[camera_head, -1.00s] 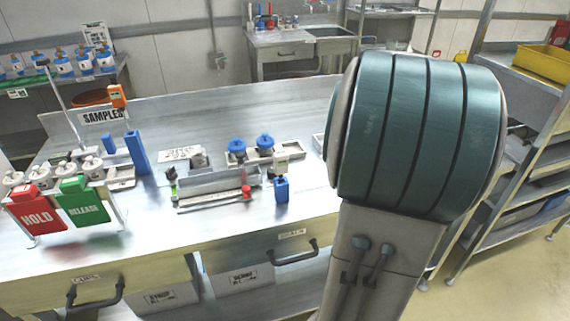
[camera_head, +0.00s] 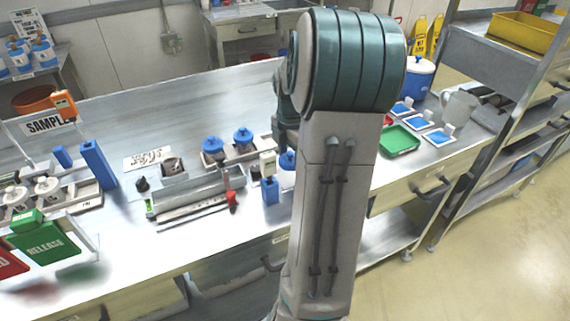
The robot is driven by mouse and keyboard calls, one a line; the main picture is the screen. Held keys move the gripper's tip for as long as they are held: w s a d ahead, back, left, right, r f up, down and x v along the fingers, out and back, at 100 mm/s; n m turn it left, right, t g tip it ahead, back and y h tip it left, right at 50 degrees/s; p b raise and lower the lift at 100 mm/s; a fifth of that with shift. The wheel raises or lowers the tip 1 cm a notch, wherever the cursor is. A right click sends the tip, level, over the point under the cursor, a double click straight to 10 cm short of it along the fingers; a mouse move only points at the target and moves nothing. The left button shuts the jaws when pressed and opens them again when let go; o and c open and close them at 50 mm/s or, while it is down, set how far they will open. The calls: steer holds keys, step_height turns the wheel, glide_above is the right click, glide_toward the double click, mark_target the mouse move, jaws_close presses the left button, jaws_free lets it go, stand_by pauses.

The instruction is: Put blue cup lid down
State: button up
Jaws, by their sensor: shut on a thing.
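Two blue cup lids, one at left (camera_head: 213,146) and one at right (camera_head: 243,136), sit on a tray at the middle of the bench. A third rounded blue thing (camera_head: 288,161) shows at the left edge of my arm, partly hidden by it. I cannot tell whether it is a lid, or whether it is held or resting. My arm stands large in front of the bench. My gripper is hidden behind it, so its fingers and anything between them do not show.
A blue block (camera_head: 270,191) and a grey rack (camera_head: 195,190) stand near the front of the bench (camera_head: 150,107). A green tray (camera_head: 399,140), blue-topped pads (camera_head: 420,119) and a clear jug (camera_head: 459,108) lie right of my arm. The green RELEASE bin (camera_head: 42,240) is at left.

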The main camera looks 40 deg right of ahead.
steer(key=shift+w+a+f, duration=0.15)
steer(key=shift+w+f, duration=0.3)
steer(key=shift+w, duration=0.35)
steer(key=shift+f, duration=2.05)
steer(key=shift+f, duration=0.2)
steer(key=o, duration=1)
steer(key=shift+c, duration=0.2)
steer(key=shift+r, duration=0.1)
step_height(320, 180, up, 12)
steer(key=shift+r, duration=0.15)
